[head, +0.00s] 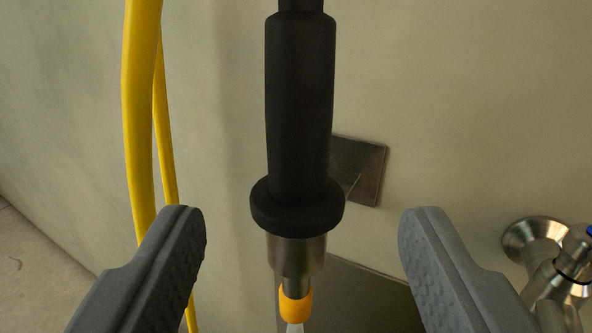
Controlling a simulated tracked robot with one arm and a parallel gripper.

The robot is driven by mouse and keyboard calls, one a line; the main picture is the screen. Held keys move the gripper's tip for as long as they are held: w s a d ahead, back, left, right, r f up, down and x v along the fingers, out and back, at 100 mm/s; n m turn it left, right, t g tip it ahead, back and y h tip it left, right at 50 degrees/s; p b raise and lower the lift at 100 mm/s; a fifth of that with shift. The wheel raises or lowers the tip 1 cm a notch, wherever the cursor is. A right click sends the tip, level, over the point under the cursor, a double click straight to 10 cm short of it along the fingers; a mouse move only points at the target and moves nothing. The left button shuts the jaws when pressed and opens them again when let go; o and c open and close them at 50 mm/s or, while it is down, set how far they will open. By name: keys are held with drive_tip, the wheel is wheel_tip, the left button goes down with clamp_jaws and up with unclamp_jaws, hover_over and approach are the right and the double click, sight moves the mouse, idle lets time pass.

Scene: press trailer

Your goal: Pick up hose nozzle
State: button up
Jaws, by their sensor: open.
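The hose nozzle (299,105) hangs upright in the middle of the head view. It has a black grip, a wide black collar, a metal section below it and an orange part at the lower end. The top of it runs out of the picture. My gripper (302,225) is open, with one grey finger to the left of the nozzle and one to the right. Clear gaps show between each finger and the nozzle. The fingertips appear at about the height of the collar in the picture. How far they are from the nozzle in depth I cannot tell.
A yellow hose (140,110) hangs in two strands left of the nozzle. A dark metal plate (358,171) is on the pale wall (480,100) behind it. A metal tap (555,260) sticks out at lower right, near my right finger. Floor (30,265) shows at lower left.

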sight(300, 156)
drive_tip(key=shift+w+a+f, duration=0.1)
drive_tip(key=shift+w+a, duration=0.05)
drive_tip(key=shift+w, duration=1.65)
drive_tip(key=shift+w+a, duration=0.2)
drive_tip(key=shift+w, duration=1.6)
drive_tip(key=shift+w+a+f, duration=0.1)
drive_tip(key=shift+w+a, duration=0.05)
drive_tip(key=shift+w, duration=1.65)
drive_tip(key=shift+w+a+r, duration=0.1)
drive_tip(key=shift+w+r, duration=0.05)
drive_tip(key=shift+w, duration=0.35)
drive_tip(key=c, duration=1.1)
